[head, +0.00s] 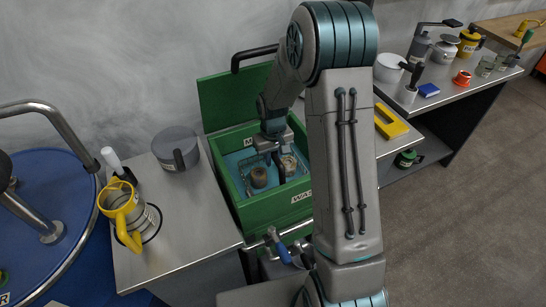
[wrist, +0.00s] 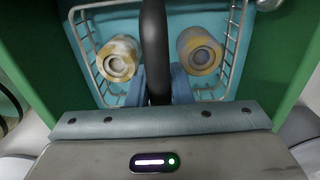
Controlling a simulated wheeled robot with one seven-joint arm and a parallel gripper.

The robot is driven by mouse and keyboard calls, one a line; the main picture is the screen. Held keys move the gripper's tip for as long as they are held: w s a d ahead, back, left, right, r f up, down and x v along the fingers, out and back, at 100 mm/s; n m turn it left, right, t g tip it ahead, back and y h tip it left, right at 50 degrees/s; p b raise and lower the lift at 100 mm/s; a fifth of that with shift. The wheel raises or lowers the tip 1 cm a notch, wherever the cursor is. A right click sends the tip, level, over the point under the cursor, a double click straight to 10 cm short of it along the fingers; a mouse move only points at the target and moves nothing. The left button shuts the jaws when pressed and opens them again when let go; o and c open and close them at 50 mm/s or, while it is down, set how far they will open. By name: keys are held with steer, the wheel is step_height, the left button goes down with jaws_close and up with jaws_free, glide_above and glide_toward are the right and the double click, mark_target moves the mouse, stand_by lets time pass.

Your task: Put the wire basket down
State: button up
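The wire basket (head: 246,189) is inside an open green box (head: 228,182) with a light blue interior, and two round brown parts (head: 259,177) are in it. In the wrist view the basket's pale wire rim (wrist: 236,40) shows around two worn ring-shaped parts (wrist: 200,50). My gripper (head: 277,150) reaches down into the box from above. In the wrist view its blue fingers (wrist: 157,80) sit close on both sides of the basket's thick black handle (wrist: 154,40), shut on it. I cannot tell whether the basket touches the box floor.
The box's raised green lid (head: 228,95) stands behind it. To the left, a steel bench (head: 190,215) holds a grey round container (head: 176,150) and a yellow-handled jug (head: 125,213). A yellow frame (head: 390,123) lies to the right, past my arm.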

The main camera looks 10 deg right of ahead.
steer(key=shift+o, duration=1.4)
steer(key=shift+r, duration=0.1)
steer(key=shift+r+p, duration=0.6)
steer(key=shift+r, duration=0.35)
step_height(320, 180, up, 7)
steer(key=shift+f+b, duration=0.1)
steer(key=shift+b, duration=0.45)
steer(key=s+r+m+t, duration=0.1)
steer(key=s+r, duration=0.5)
steer(key=s, duration=0.5)
steer(key=s+r+m+t, duration=0.1)
steer(key=s+r+t, duration=0.1)
steer(key=s+r, duration=0.5)
steer(key=s, duration=0.5)
steer(key=shift+s+r, duration=0.1)
